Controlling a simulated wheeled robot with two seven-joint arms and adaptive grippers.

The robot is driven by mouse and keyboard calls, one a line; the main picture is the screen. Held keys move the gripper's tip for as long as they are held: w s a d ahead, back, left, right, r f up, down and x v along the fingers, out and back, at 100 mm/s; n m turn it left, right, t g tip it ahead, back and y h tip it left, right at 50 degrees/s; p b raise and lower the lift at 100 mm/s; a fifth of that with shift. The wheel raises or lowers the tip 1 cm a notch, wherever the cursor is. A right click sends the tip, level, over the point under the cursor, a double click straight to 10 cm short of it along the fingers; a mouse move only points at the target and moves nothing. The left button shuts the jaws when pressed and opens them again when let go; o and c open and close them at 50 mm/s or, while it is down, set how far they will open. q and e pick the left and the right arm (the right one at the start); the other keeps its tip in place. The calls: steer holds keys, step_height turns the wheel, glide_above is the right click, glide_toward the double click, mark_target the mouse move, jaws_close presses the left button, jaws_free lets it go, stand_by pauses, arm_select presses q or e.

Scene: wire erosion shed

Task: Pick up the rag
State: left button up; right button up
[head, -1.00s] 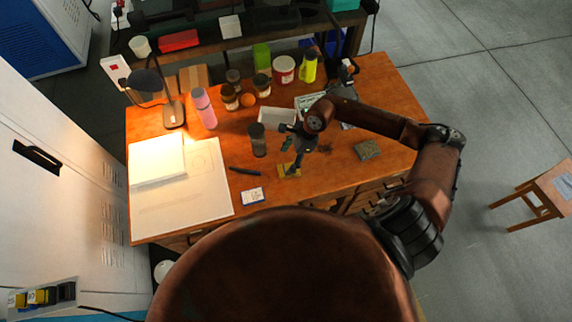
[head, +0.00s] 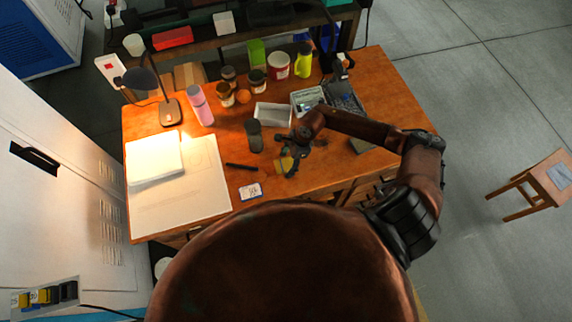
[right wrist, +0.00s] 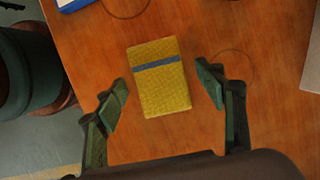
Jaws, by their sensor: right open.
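The rag (right wrist: 158,80) is a folded yellow cloth with a blue-grey stripe, lying flat on the wooden desk. In the head view the rag (head: 282,166) is small and partly hidden by my right gripper (head: 288,157), close to the desk's front edge. In the right wrist view my right gripper (right wrist: 162,78) is open and empty. Its two fingers stand on either side of the rag, with a gap on each side; neither visibly touches it. My left gripper is not in view.
A dark jar (head: 254,135) stands just left of the gripper, with a white tray (head: 272,114) behind it. A card (head: 250,191) and a black pen (head: 241,167) lie to the left. A pink bottle (head: 201,106) and a lamp (head: 169,110) stand farther left.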

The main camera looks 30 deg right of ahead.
steer(key=shift+f+b, duration=0.2)
steer(key=shift+b, duration=0.15)
stand_by(0.3)
steer(key=c, duration=1.2)
